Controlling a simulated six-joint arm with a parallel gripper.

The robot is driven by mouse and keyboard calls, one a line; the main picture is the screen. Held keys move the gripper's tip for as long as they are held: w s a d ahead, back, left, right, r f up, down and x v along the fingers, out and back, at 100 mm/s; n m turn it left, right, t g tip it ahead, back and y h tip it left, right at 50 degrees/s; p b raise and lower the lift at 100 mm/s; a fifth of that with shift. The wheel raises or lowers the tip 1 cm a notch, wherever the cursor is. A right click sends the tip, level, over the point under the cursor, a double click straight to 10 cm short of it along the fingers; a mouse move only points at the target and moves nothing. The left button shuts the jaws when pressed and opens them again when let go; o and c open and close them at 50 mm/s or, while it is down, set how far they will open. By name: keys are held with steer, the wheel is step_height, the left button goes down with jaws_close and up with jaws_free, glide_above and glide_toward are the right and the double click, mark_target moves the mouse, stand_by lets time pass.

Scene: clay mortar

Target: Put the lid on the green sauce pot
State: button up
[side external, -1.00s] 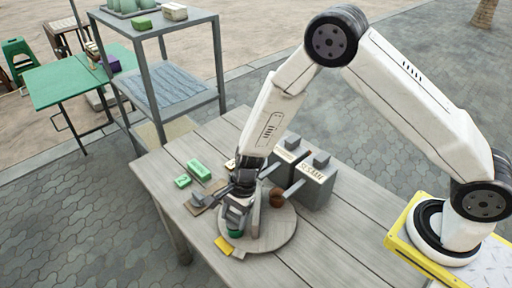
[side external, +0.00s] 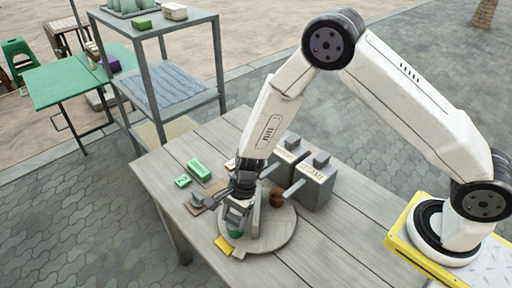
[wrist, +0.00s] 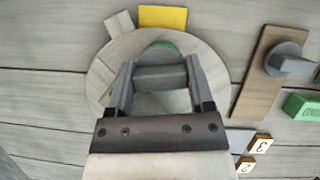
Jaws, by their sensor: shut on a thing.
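The green sauce pot (side external: 236,234) stands on the round wooden board (side external: 280,232), mostly hidden under my gripper. A strip of its green rim (wrist: 162,44) shows beyond the fingertips in the wrist view. My gripper (wrist: 160,76) points down over the pot, shut on a grey piece (wrist: 161,77), which looks like the lid's handle. The grey surface below it looks like the lid and covers most of the pot. I cannot tell whether the lid is seated on the pot or just above it.
A brown bowl (side external: 277,198) and grey boxes (side external: 315,185), one marked SESAME, stand behind. A yellow piece (side external: 224,245) lies at the board's front edge. A brown plank (wrist: 262,78) carries another grey knobbed piece (wrist: 289,61). Green blocks (side external: 199,170) lie at the left.

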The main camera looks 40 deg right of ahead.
stand_by(0.3)
steer(key=o, duration=1.2)
steer(key=shift+r, duration=0.1)
steer(key=shift+r, duration=3.4)
steer(key=shift+r, duration=0.1)
steer(key=shift+r, duration=2.4)
steer(key=c, duration=1.2)
